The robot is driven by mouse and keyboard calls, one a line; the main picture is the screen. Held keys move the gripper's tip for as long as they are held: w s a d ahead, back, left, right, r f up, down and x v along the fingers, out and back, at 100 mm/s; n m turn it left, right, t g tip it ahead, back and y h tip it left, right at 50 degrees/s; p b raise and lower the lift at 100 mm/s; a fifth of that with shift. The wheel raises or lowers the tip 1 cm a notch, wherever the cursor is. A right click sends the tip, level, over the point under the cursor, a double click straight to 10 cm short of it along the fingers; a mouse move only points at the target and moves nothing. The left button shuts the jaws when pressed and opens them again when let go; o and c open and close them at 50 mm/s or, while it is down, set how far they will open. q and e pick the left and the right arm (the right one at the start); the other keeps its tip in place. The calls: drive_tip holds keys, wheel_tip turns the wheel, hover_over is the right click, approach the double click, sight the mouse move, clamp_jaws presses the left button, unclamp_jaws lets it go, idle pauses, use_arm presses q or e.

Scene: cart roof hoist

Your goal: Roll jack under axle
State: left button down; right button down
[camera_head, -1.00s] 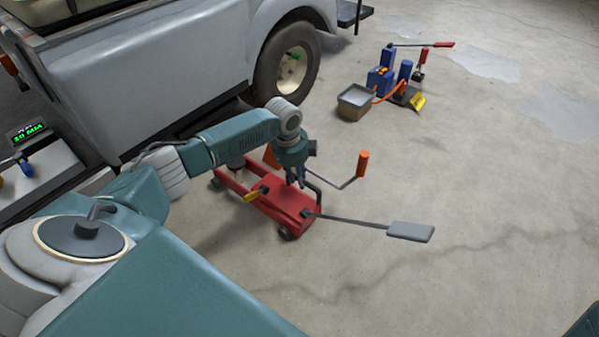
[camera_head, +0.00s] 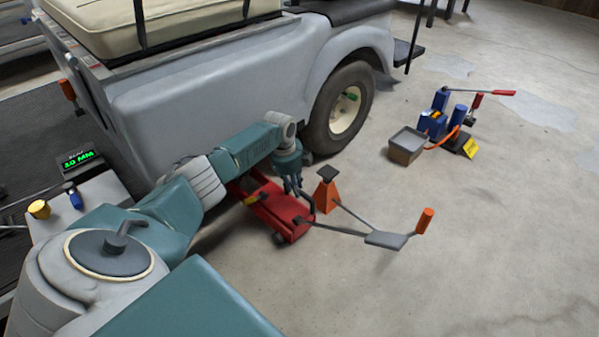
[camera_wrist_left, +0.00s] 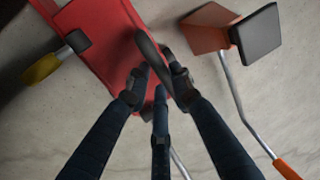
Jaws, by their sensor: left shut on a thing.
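The red floor jack (camera_head: 268,208) is on the concrete floor beside the cart, its far end close to or below the cart's grey side. The cart's wheel (camera_head: 344,108) stands behind the jack. The axle is hidden by the cart body (camera_head: 215,90). My right gripper is not in view.
An orange stand (camera_head: 327,190) is close to the jack's right side. A thin rod with an orange grip (camera_head: 424,221) lies right of it. A blue pump unit (camera_head: 435,120) and a grey box (camera_head: 406,145) are farther back. The floor at the lower right is clear.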

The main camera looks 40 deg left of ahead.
use_arm(q)
drive_tip(key=shift+s, duration=0.1)
drive_tip(key=c, duration=1.5)
unclamp_jaws()
drive_tip(key=shift+a, duration=0.1)
drive_tip(key=r, duration=0.4)
drive_tip(key=s+r, duration=0.1)
drive_tip(key=r, duration=0.3)
drive_tip(key=s+r, duration=0.1)
drive_tip(key=r, duration=0.2)
drive_tip(key=shift+s+a+r, duration=0.1)
drive_tip(key=shift+s+r, duration=0.05)
drive_tip(key=shift+r, duration=0.25)
